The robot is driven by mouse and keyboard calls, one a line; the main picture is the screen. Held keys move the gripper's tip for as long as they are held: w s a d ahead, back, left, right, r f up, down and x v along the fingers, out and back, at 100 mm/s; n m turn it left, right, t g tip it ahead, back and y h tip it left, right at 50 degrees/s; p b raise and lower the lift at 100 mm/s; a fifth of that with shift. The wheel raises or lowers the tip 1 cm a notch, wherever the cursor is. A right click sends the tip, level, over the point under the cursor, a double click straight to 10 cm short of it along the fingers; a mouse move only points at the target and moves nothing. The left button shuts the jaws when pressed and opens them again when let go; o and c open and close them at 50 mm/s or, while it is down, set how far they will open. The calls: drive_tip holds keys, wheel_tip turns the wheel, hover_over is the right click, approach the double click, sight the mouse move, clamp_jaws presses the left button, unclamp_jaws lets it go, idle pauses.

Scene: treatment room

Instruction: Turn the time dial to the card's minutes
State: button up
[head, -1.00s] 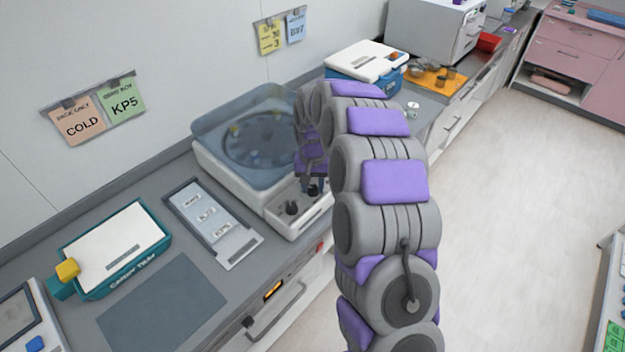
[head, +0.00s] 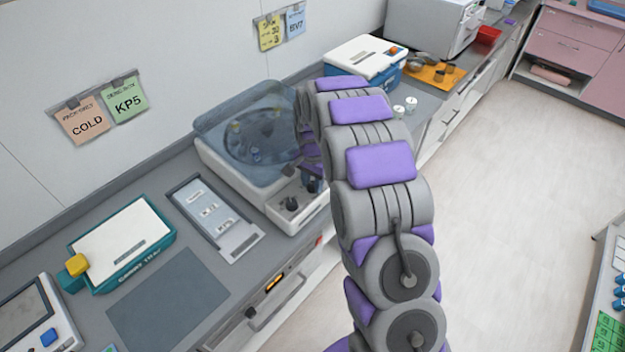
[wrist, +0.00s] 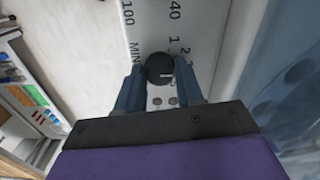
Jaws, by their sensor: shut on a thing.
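The centrifuge (head: 240,195), a white machine with a clear bluish lid, stands on the counter against the wall. A dark knob (head: 290,203) on its front panel shows in the head view. In the wrist view my gripper (wrist: 160,72) has its two blue fingers closed on the sides of a round black dial (wrist: 159,67) with a pale mark. Printed numbers, including 100 and 40, and "MIN" surround it. In the head view my arm mostly hides the gripper. A yellow card (head: 270,33) hangs on the wall; its small writing is hard to read, apparently 30 and 3.
Peach COLD (head: 86,124) and green KP5 (head: 128,103) cards hang at left. A label tray (head: 215,218) and a teal-edged box (head: 122,245) lie left of the centrifuge. A blue-and-white box (head: 362,60) stands beyond it. Floor at right is clear.

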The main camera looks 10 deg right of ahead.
sight(312, 184)
idle(0.3)
drive_tip(key=o, duration=1)
drive_tip(key=shift+a, duration=0.1)
drive_tip(key=shift+r, duration=0.1)
wheel_tip(312, 184, up, 17)
drive_tip(key=shift+w+r+p, duration=0.1)
drive_tip(key=shift+p, duration=0.9)
